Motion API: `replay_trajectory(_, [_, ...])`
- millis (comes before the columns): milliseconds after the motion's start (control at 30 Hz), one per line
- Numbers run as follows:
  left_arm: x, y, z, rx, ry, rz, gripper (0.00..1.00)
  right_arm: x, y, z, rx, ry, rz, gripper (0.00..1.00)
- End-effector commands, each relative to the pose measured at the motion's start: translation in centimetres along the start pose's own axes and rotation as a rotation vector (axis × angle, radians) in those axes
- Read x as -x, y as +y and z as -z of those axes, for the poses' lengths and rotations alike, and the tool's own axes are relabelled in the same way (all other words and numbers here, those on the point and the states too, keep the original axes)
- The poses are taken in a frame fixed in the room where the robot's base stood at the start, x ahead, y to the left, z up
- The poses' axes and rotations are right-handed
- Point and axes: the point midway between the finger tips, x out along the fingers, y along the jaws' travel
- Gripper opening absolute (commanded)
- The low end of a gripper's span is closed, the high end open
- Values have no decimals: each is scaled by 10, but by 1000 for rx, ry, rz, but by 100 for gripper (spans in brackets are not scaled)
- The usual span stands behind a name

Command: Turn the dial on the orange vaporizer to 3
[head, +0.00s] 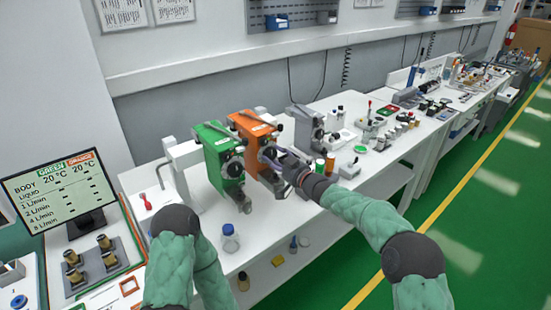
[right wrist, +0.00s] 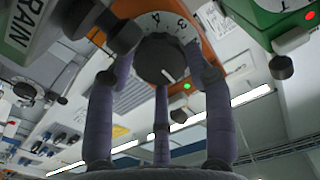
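The orange vaporizer (head: 250,127) stands on the white bench between a green and a grey unit. It shows upside down in the right wrist view (right wrist: 203,50), with its dark round dial (right wrist: 162,58) facing me. A white line marks the knob, and a few scale figures show beside it; I cannot tell the setting. My right gripper (head: 273,158) is in front of the orange vaporizer. In the wrist view its purple-grey fingers (right wrist: 160,80) are spread around the dial, seemingly without closing on it; contact is unclear. My left arm shows at lower left, but its gripper does not.
The green vaporizer (head: 212,142) stands close on the left, the grey unit (head: 308,122) on the right. A blue-capped bottle (head: 230,240) is near the bench's front edge. A screen (head: 62,190) stands at far left. Small bottles and instruments lie to the right.

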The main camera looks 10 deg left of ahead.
Motion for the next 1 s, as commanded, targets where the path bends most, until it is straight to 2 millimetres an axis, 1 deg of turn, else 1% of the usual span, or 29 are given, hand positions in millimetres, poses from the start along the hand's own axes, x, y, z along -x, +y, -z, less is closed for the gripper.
replay_trajectory(67, [0, 0, 0, 0, 0, 0, 0, 0, 0, 3, 1, 4, 0, 20])
replay_trajectory(767, [0, 0, 0, 0, 0, 0, 0, 0, 0, 7, 27, 10, -1, 20])
replay_trajectory(1000, [-2, 0, 0, 0, 0, 0, 0, 0, 0, 8, 92, 12, -4, 20])
